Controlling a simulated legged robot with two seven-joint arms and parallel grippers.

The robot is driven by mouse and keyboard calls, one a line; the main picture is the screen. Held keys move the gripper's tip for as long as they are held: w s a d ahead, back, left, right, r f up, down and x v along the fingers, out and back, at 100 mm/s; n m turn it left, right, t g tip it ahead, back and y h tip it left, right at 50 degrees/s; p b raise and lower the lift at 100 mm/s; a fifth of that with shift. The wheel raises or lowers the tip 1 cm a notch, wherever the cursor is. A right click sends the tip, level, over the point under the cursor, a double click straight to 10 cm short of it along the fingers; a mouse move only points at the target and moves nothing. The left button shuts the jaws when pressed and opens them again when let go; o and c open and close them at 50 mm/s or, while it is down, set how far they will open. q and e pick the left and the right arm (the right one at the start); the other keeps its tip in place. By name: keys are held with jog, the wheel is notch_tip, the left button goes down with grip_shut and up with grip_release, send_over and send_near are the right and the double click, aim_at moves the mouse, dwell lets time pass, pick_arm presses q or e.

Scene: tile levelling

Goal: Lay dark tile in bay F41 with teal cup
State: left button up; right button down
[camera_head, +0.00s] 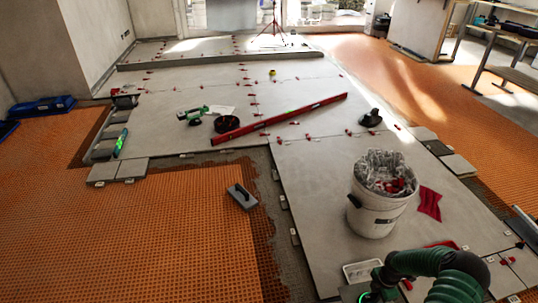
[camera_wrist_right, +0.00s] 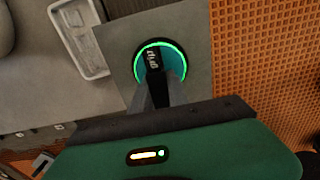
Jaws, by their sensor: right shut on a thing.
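In the right wrist view, my right gripper (camera_wrist_right: 156,84) is shut on the teal cup (camera_wrist_right: 176,60), which has a glowing green ring. The cup sits against the face of a grey square tile (camera_wrist_right: 196,32). I cannot tell whether the tile hangs or rests. In the head view, my right arm comes in at the bottom right, with a green lit ring (camera_head: 364,296) at the bottom edge. The tile is not clear there. No label for bay F41 is readable. My left gripper is out of view.
A white tray (camera_wrist_right: 78,40) lies beside the tile, and orange matting (camera_wrist_right: 270,50) is to its right.

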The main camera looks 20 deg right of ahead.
jog(key=s+d+b, duration=0.2)
jog(key=d+b, duration=0.6)
jog(key=d, duration=0.3)
jog(key=shift+s+d, duration=0.2)
jog(key=shift+d, duration=0.15)
jog(key=shift+f+b, duration=2.05)
jog(key=shift+f, duration=0.7)
jog(key=shift+f, duration=0.15)
jog(key=shift+f+b, duration=1.3)
jog(key=shift+f, duration=0.25)
jog(key=shift+f+b, duration=0.75)
jog(key=shift+f, duration=0.1)
